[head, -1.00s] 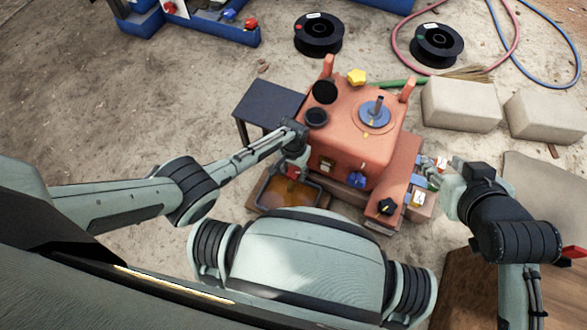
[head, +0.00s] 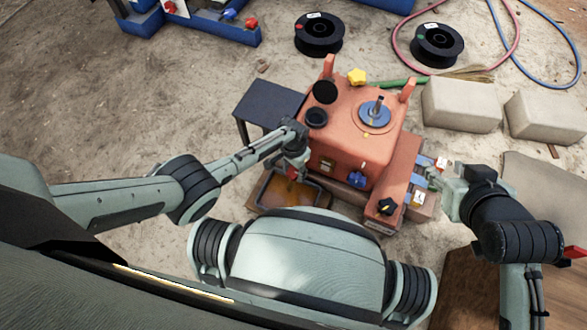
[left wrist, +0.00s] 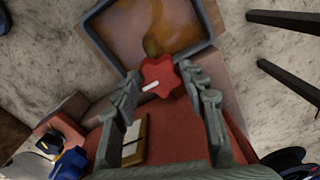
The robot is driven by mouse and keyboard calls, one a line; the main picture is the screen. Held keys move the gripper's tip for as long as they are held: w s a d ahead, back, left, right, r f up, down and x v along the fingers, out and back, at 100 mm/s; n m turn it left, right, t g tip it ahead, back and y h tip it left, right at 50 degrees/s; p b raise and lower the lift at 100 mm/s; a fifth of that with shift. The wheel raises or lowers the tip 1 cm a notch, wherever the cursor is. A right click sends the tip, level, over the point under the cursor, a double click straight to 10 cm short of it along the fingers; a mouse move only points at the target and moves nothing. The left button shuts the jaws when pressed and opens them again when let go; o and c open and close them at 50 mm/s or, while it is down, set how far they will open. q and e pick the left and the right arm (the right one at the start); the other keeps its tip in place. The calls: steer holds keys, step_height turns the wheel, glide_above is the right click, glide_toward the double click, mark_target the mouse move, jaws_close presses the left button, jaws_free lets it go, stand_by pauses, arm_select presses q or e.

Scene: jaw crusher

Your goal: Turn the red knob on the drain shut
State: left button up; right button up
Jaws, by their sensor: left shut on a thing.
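The red knob (left wrist: 160,77), lobed with a white mark, sits on the drain side of the orange machine (head: 345,150), just above the drip tray. In the left wrist view it lies between the two fingertips of my left gripper (left wrist: 161,82), which is shut on it. In the head view my left gripper (head: 297,160) is low at the machine's left front corner and mostly hides the knob. My right gripper (head: 447,187) is off the machine's right side, apart from the knob; its jaw opening is unclear.
A black-rimmed tray with brown liquid (head: 264,188) lies below the drain. A dark small table (head: 268,103) stands behind my left forearm. Pale blocks (head: 461,104) stand at right.

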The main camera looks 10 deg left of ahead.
mark_target(293, 173)
arm_select(q)
steer(key=o, duration=1.2)
steer(key=shift+c, duration=0.2)
steer(key=shift+r, duration=0.15)
step_height(293, 173, up, 12)
steer(key=shift+s+f, duration=0.1)
steer(key=shift+f, duration=0.1)
